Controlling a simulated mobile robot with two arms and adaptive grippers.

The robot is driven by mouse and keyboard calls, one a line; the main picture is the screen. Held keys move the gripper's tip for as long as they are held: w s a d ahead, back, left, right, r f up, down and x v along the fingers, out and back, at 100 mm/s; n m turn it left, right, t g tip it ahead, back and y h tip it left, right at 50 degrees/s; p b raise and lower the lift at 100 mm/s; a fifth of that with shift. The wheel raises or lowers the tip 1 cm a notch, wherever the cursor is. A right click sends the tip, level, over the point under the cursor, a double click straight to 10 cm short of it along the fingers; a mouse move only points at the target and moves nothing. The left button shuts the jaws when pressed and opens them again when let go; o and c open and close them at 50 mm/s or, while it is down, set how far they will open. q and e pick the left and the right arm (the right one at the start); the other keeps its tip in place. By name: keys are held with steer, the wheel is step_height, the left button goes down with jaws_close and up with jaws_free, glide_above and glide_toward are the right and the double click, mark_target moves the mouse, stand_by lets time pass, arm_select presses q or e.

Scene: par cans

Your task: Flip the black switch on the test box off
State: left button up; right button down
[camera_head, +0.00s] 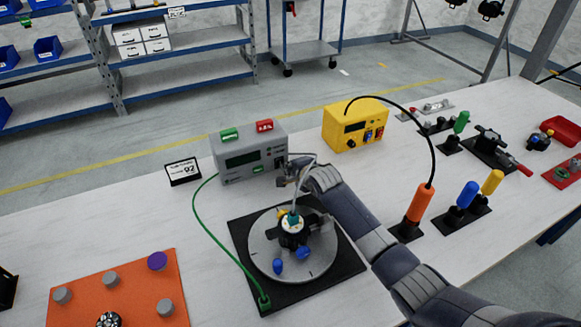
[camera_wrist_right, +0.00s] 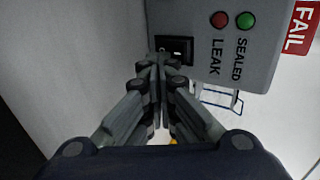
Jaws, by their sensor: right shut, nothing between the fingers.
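The test box (camera_head: 250,152) is a grey unit with a dark display, standing on the white table. It carries a green label and a red label on top. In the right wrist view, the black switch (camera_wrist_right: 181,48) is on its panel, beside the red LEAK light (camera_wrist_right: 220,19) and the green SEALED light (camera_wrist_right: 245,20). My right gripper (camera_wrist_right: 158,62) is shut and empty, its fingertips right at the switch and partly covering it. I cannot tell whether they touch. In the head view, my right gripper (camera_head: 285,172) is at the box's lower right front. My left gripper is not in view.
A round fixture on a black base (camera_head: 340,268) stands below my right arm, with a green cable to it. A yellow box (camera_head: 355,125) with an orange probe (camera_head: 419,204) is to the right. An orange plate (camera_head: 88,292) lies front left.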

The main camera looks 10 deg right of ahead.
steer(key=shift+r+p, duration=0.35)
steer(key=shift+r, duration=0.3)
steer(key=shift+v, duration=6)
steer(key=shift+d+f, duration=0.1)
steer(key=shift+f, duration=0.05)
